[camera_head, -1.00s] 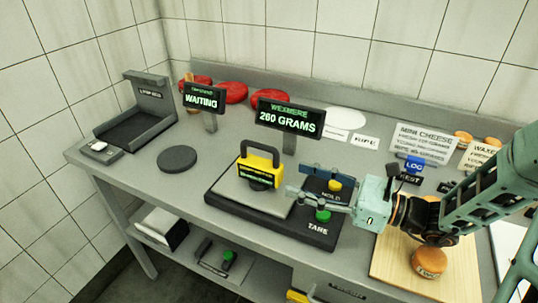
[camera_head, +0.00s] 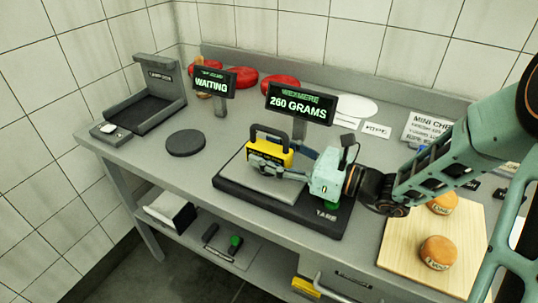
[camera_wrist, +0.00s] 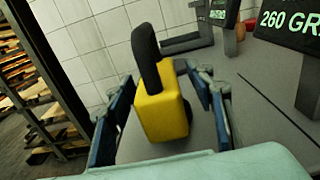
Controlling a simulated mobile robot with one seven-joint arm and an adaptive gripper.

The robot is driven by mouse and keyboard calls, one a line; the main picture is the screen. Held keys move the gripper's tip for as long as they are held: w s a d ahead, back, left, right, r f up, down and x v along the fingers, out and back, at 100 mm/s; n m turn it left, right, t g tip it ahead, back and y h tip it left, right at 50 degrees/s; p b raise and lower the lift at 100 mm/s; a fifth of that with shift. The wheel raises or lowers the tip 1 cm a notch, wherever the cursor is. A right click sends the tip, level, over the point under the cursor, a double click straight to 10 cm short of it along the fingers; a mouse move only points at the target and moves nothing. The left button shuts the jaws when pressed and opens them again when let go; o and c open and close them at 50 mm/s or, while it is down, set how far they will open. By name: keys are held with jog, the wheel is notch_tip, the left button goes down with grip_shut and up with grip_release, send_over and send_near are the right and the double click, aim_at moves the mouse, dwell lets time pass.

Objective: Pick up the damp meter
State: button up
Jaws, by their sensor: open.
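The damp meter is most likely the yellow block with a black loop handle (camera_head: 269,153). It stands upright on the scale's grey plate (camera_head: 248,180). In the wrist view the yellow body (camera_wrist: 161,112) shows between my two blue-grey fingers, with its black handle rising above. My gripper (camera_head: 294,164) is open and reaches in from the right at the meter's height. Its fingers (camera_wrist: 160,105) lie on either side of the meter, with visible gaps. The right end of the meter is partly hidden by the fingers in the head view.
The scale display (camera_head: 301,104) reads 260 GRAMS behind the meter. A second display (camera_head: 211,84) reads WAITING. A dark round disc (camera_head: 186,142) lies left of the scale. Small orange cheeses (camera_head: 438,251) sit on a wooden board (camera_head: 400,262) at right. Red wheels (camera_head: 281,82) are at the back.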

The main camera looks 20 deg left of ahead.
jog(key=shift+c, duration=0.5)
jog(key=c, duration=1.2)
grip_shut()
jog(key=shift+r, duration=0.1)
